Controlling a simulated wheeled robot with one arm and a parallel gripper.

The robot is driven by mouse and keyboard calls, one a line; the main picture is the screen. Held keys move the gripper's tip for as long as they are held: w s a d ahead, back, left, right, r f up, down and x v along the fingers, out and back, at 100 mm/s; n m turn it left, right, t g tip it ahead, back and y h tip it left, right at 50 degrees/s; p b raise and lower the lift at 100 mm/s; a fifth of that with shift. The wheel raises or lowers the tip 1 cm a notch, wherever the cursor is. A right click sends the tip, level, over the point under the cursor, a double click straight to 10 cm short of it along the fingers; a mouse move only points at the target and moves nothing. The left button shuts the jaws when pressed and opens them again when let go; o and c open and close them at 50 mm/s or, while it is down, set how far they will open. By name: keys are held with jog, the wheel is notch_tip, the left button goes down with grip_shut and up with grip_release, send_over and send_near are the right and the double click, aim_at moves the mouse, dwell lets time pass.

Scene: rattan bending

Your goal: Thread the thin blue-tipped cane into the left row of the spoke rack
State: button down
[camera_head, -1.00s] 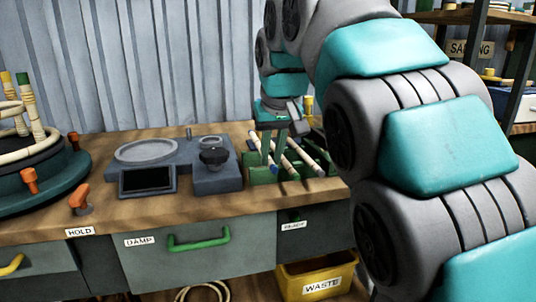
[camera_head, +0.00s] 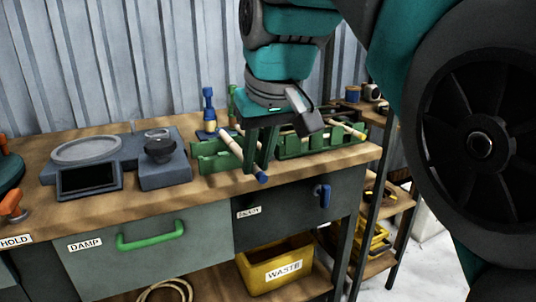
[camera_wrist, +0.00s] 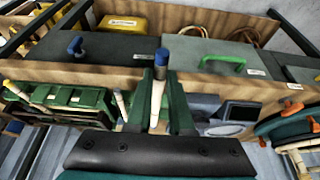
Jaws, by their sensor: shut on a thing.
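My gripper (camera_head: 257,160) points down above the bench and is shut on a pale cane (camera_head: 231,143) with a blue tip (camera_head: 262,178). The cane slants, its blue end toward the bench front. In the wrist view the cane (camera_wrist: 156,100) lies between the green fingers, blue tip (camera_wrist: 162,57) beyond them. The green rack (camera_head: 212,160) stands on the bench behind and on both sides of the gripper, partly hidden by it. It also shows at the left in the wrist view (camera_wrist: 75,98). A yellow-tipped cane (camera_head: 350,131) lies at its right part.
A blue-and-yellow upright tool (camera_head: 208,105) stands behind the rack. A grey scale-like device (camera_head: 165,165) with a dark screen (camera_head: 90,178) is at the left. The bench front edge is close, with a yellow waste bin (camera_head: 270,272) below. Shelving stands at the right.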

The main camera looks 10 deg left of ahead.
jog(key=shift+s+d+r+p, duration=0.1)
jog(key=shift+r+p, duration=1.4)
jog(key=shift+r, duration=1.05)
